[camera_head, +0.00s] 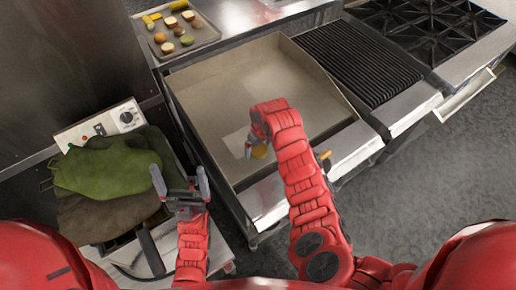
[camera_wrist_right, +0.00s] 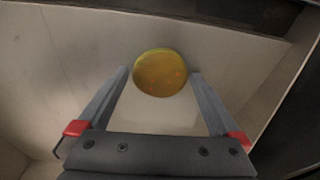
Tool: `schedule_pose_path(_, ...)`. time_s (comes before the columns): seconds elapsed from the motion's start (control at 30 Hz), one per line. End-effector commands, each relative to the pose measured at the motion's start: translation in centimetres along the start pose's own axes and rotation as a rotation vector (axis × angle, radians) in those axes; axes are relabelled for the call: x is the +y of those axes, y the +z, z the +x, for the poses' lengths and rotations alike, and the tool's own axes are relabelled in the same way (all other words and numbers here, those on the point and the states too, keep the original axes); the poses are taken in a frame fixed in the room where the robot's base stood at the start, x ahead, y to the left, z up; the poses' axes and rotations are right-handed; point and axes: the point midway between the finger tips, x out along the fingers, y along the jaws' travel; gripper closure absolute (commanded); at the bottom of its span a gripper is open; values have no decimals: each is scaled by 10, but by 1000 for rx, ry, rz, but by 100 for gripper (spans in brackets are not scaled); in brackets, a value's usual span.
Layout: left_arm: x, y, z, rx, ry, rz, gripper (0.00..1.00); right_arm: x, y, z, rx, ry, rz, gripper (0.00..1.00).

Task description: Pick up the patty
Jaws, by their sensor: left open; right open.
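The patty (camera_wrist_right: 160,73) is a round, yellow-brown disc. In the right wrist view it shows just beyond and between the tips of my open right gripper (camera_wrist_right: 160,80). In the head view the patty (camera_head: 259,152) is partly hidden by my right gripper (camera_head: 254,143), low over the front left part of the griddle (camera_head: 285,75). I cannot tell whether the patty touches the griddle surface. My left gripper (camera_head: 180,182) is open and empty, left of the griddle, near the green cloth.
A tray (camera_head: 203,40) with several food pieces stands behind the griddle. A ribbed grill (camera_head: 355,60) and a burner stove (camera_head: 430,30) are to the right. A green cloth (camera_head: 105,172) and a control box (camera_head: 100,124) are at left. Raised walls edge the griddle.

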Motion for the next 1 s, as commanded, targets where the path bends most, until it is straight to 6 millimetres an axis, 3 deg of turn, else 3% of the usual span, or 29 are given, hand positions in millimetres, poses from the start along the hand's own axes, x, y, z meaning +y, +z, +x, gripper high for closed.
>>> schedule_pose_path(0.07,0,0,0,0,0,0,0,0,0,0,0,0,0,2)
schedule_pose_path(0.53,0,0,0,0,0,0,0,0,0,0,-1,-1,1,86)
schedule_pose_path(1.0,0,2,-11,0,0,0,0,1,-3,-10,4,0,0,88)
